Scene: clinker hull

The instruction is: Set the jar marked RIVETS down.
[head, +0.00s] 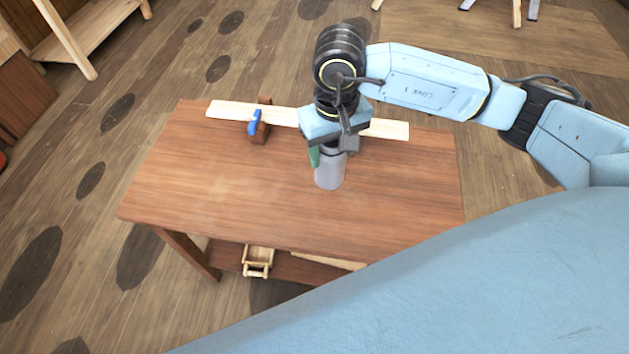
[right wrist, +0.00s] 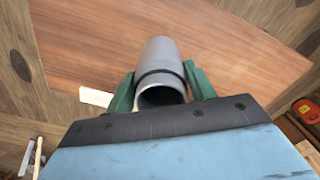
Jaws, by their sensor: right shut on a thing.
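A grey cylindrical jar (head: 329,172) is over the wooden workbench (head: 220,185), right of its middle. I see no RIVETS marking on its visible side. My right gripper (head: 328,150) is above the jar, shut on its upper part. In the right wrist view the jar (right wrist: 162,62) sits between the green fingers of the gripper (right wrist: 161,88), with a dark band around it and an open-looking near end. I cannot tell whether its base touches the bench top. My left gripper is not in view.
A pale plank (head: 385,128) lies along the bench's back edge, behind the jar. A brown block with a blue clamp (head: 254,123) is at the plank. The bench top left and front of the jar is clear. A small wooden frame (head: 258,261) shows below the front edge.

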